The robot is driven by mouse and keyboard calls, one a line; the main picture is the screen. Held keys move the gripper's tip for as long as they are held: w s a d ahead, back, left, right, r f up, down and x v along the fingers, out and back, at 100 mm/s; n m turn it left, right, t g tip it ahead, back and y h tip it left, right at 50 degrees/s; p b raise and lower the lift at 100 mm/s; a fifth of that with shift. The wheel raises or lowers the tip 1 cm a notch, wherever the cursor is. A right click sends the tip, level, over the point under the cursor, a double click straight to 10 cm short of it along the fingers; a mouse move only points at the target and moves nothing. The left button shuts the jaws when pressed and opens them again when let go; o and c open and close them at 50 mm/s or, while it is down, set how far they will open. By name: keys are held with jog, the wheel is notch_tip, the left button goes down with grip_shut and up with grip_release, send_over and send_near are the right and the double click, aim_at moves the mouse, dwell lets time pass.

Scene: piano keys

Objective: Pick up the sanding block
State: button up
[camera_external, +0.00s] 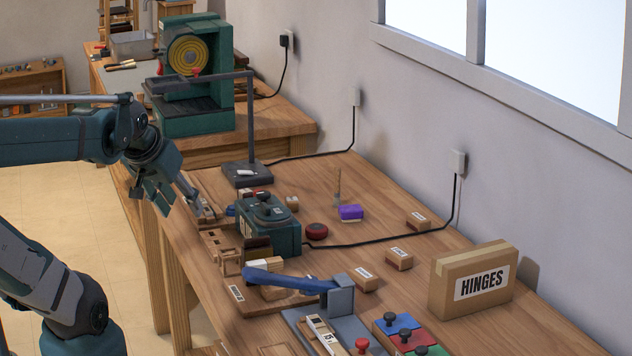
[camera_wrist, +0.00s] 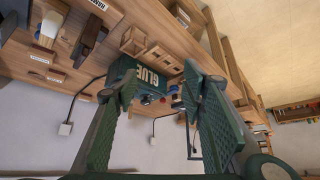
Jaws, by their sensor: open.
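No item is clearly readable as a sanding block. A small purple block (camera_external: 350,212) lies flat on the bench, right of the green glue machine (camera_external: 270,225), and may be it. My gripper (camera_external: 172,192) is above the bench's left edge, left of the glue machine and well apart from the purple block. Its fingers are spread and empty. In the wrist view my gripper (camera_wrist: 150,84) shows two ridged green fingers with the GLUE box (camera_wrist: 150,76) beyond the gap. I cannot make out the purple block there.
A dark stand (camera_external: 247,176) with a tall post rises behind the glue machine. A red round puck (camera_external: 316,231) and a black cable lie near the purple block. A HINGES carton (camera_external: 472,281), small labelled boxes (camera_external: 399,259) and a blue-handled lever tool (camera_external: 290,280) stand nearer.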

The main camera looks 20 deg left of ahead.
jog(key=n+g+p, duration=0.7)
jog(key=n+p, duration=0.3)
jog(key=p, duration=0.4)
send_over(364, 274)
jog(key=f, duration=0.8)
jog(key=shift+w+a+f, duration=0.1)
jog(key=shift+a+f, duration=0.05)
jog(key=shift+a, duration=0.15)
jog(key=shift+d+f+n, duration=0.3)
jog(key=shift+d+f, duration=0.05)
jog(key=shift+d, duration=0.05)
jog(key=shift+f, duration=0.1)
